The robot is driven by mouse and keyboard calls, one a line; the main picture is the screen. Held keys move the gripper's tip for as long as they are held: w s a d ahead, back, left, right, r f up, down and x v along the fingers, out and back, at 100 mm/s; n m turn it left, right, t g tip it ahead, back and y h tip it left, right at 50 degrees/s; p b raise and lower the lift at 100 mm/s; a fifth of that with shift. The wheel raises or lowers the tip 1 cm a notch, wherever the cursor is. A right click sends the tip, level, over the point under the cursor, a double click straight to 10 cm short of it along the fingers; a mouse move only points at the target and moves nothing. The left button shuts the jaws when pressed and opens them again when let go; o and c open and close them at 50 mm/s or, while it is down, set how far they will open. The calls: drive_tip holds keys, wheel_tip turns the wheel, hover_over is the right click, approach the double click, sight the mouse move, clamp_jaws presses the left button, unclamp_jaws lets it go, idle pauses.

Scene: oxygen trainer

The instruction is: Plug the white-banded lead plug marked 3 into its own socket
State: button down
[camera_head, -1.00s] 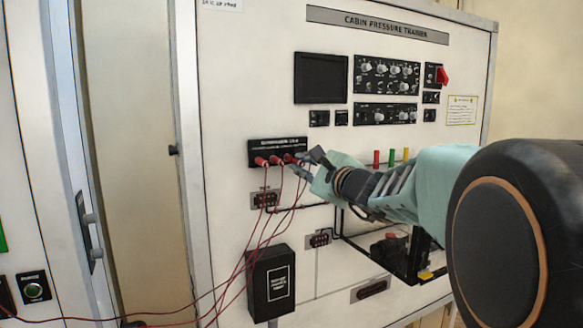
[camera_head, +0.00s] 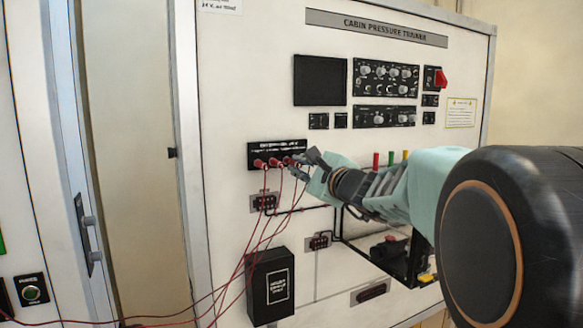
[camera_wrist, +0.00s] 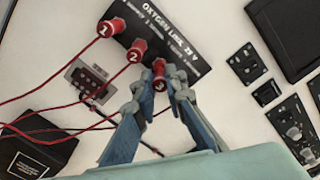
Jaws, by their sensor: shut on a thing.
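The lead plug marked 3 (camera_wrist: 159,69) is red and sits between my fingertips at the lower edge of the black oxygen panel (camera_wrist: 183,48) in the wrist view. My gripper (camera_wrist: 158,92) is shut on it; the gripper also shows in the head view (camera_head: 306,164), at the panel's right end. The plug's front end is against or very close to the panel. Its socket is hidden behind it, so I cannot tell how deep it sits. Its white band is not clear, and my fingers partly cover its body.
Red plugs marked 1 (camera_wrist: 106,29) and 2 (camera_wrist: 137,49) stand in the panel to the left of plug 3. Their red leads hang down past a small connector block (camera_wrist: 87,77) and a black box (camera_head: 270,285). Coloured posts (camera_head: 391,158) stand to the right, behind my arm.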

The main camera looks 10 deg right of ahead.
drive_tip(key=shift+w+a, duration=0.25)
drive_tip(key=shift+w, duration=0.35)
drive_tip(key=c, duration=1.9)
unclamp_jaws()
drive_tip(key=shift+w, duration=0.1)
